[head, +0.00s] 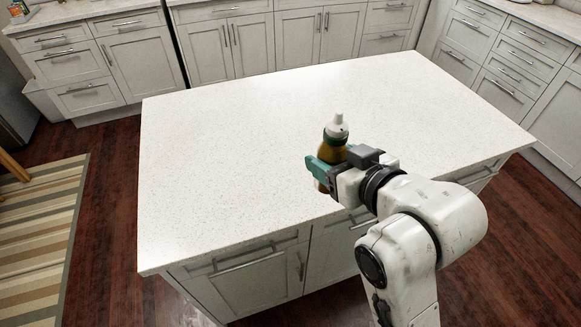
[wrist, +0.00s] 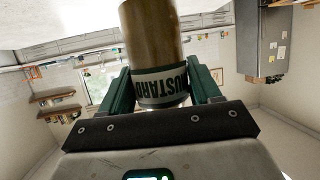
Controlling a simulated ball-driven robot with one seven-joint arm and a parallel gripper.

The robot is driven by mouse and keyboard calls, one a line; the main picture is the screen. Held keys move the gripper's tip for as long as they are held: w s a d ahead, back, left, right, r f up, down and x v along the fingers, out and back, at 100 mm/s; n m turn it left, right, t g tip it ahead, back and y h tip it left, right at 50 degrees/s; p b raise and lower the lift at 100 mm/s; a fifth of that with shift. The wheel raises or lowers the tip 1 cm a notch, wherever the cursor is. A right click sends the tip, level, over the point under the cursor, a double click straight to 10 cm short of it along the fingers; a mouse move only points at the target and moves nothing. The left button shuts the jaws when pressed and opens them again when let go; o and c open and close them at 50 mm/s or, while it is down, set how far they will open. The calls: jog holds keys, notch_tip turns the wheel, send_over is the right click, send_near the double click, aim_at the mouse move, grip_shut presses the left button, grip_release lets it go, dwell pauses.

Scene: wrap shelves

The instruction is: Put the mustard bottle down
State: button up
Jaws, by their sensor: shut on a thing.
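The mustard bottle (head: 333,147) is brown and dark green with a white cap, and it is upright in the head view. My gripper (head: 325,168) is shut on it, with a teal finger showing at its left side. The bottle is near the front edge of the white island countertop (head: 230,150); whether its base touches the top cannot be told, as the gripper hides its lower part. In the wrist view the bottle (wrist: 155,50) appears upside down between both green fingers, with its label reading MUSTARD.
The countertop is bare around the bottle, with wide free room to the left and behind. Grey cabinets with drawers (head: 250,262) form the island's front. More cabinets (head: 225,45) line the back wall. A striped rug (head: 40,240) lies on the wooden floor at left.

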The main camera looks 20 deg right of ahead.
jog(key=shift+a+r, duration=0.25)
jog(key=shift+r, duration=0.1)
jog(key=shift+w+a+f+b, duration=0.1)
jog(key=shift+w+b, duration=0.25)
jog(key=shift+b, duration=0.05)
jog(key=shift+w+f+p, duration=0.3)
jog(key=shift+w+f, duration=2.85)
jog(key=shift+w, duration=0.2)
jog(key=shift+w+f+p, duration=0.25)
jog(key=shift+w+f, duration=2.85)
jog(key=shift+w, duration=0.2)
jog(key=shift+f, duration=0.2)
jog(key=o, duration=1.3)
